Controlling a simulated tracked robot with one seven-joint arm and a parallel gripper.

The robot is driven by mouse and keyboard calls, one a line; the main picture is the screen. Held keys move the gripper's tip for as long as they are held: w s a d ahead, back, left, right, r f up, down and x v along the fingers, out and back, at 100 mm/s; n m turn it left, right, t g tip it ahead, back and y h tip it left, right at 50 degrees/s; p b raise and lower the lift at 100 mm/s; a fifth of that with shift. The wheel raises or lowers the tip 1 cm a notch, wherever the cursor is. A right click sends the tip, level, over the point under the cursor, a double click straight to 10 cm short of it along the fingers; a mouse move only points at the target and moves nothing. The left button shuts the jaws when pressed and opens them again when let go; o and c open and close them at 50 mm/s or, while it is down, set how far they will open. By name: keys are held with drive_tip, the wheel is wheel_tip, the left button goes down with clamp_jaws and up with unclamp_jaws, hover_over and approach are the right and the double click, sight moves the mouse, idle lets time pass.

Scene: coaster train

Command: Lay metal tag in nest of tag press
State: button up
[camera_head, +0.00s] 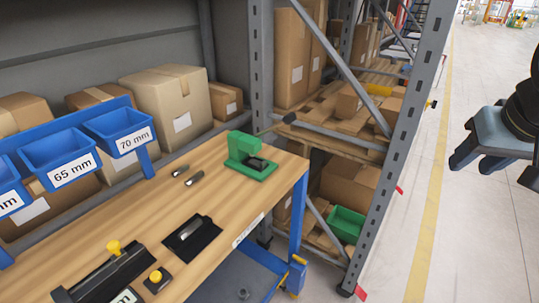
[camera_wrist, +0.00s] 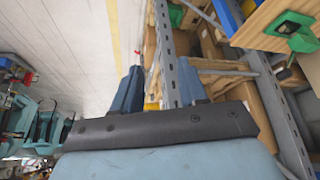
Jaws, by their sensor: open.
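The green tag press (camera_head: 250,157) stands at the right end of the wooden workbench, with a dark lever reaching out to the right. Its nest looks like the dark part at its front; I cannot make out whether anything lies in it. A flat metallic piece (camera_head: 188,228), which may be the metal tag, lies on a black pad (camera_head: 205,238) near the bench's front edge. My gripper (camera_head: 493,170) is open and empty over the aisle, well right of the bench. In the wrist view its fingers (camera_wrist: 160,66) are apart, and the press (camera_wrist: 292,30) shows at top right.
Two small metallic pieces (camera_head: 187,175) lie left of the press. A black fixture with a yellow knob (camera_head: 114,247) and a yellow button (camera_head: 155,276) sit at the front left. Blue bins (camera_head: 118,124) line the back. A grey rack upright (camera_head: 400,130) stands between bench and gripper.

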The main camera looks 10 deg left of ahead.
drive_tip(key=shift+a, duration=0.25)
drive_tip(key=shift+o, duration=0.9)
drive_tip(key=shift+w, duration=0.15)
drive_tip(key=shift+o, duration=0.3)
drive_tip(key=shift+w+f, duration=0.1)
drive_tip(key=shift+w, duration=0.2)
drive_tip(key=w+a+f+n+t, duration=0.2)
drive_tip(key=w+f+n, duration=0.15)
drive_tip(key=w, duration=0.65)
drive_tip(key=w+a+f+n+t, duration=0.15)
drive_tip(key=w+f, duration=0.25)
drive_tip(key=w, duration=0.5)
drive_tip(key=n+g+y, duration=0.2)
drive_tip(key=n+y, duration=0.7)
drive_tip(key=y, duration=0.8)
approach(265, 162)
drive_tip(key=a, duration=0.1)
drive_tip(key=w+a, duration=0.1)
drive_tip(key=a, duration=0.1)
drive_tip(key=shift+r+g, duration=0.25)
drive_tip(key=shift+g, duration=0.1)
drive_tip(key=shift+w+x, duration=0.15)
drive_tip(key=shift+x, duration=1.15)
drive_tip(key=shift+w+x, duration=0.1)
drive_tip(key=shift+x, duration=1.2)
drive_tip(key=shift+f, duration=0.15)
clamp_jaws()
